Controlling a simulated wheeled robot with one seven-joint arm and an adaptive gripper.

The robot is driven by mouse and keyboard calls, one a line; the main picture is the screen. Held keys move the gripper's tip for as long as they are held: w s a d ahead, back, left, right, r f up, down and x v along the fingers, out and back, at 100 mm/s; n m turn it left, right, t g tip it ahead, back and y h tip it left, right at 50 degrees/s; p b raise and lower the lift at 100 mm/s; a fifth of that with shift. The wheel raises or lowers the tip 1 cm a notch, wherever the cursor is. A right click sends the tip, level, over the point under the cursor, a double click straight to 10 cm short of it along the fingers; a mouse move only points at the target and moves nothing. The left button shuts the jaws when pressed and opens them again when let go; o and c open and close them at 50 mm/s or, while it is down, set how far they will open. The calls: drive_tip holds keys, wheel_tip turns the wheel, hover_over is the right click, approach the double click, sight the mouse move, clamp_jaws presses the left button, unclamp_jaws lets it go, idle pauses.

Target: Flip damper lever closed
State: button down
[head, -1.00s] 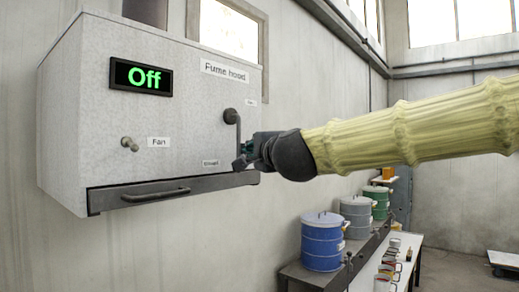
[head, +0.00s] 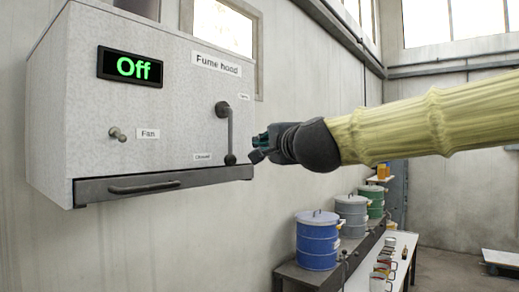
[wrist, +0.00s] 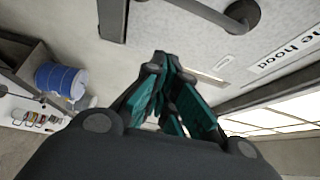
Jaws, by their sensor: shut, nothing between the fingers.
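The damper lever (head: 230,135) is a dark grey bar with a knob at its lower end, on the right part of the fume hood's front (head: 160,90). It hangs straight down from its pivot, its knob near the lower "Closed" label (head: 202,156). Another label sits beside the pivot, too small to read. My gripper (head: 260,148) is shut and empty, just right of the lever's knob and apart from it. In the wrist view my gripper (wrist: 168,62) shows teal finger pads, with part of the lever (wrist: 237,14) at the top edge.
The hood display (head: 130,67) reads "Off". A fan knob (head: 118,134) is at left, and a dark handled sash (head: 150,187) runs along the bottom. Blue (head: 317,240), grey and green drums stand on a bench at lower right.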

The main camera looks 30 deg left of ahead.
drive_tip(key=b+v, duration=0.2)
drive_tip(key=v, duration=0.4)
idle(0.3)
drive_tip(key=shift+s+r, duration=0.1)
drive_tip(key=shift+s, duration=0.1)
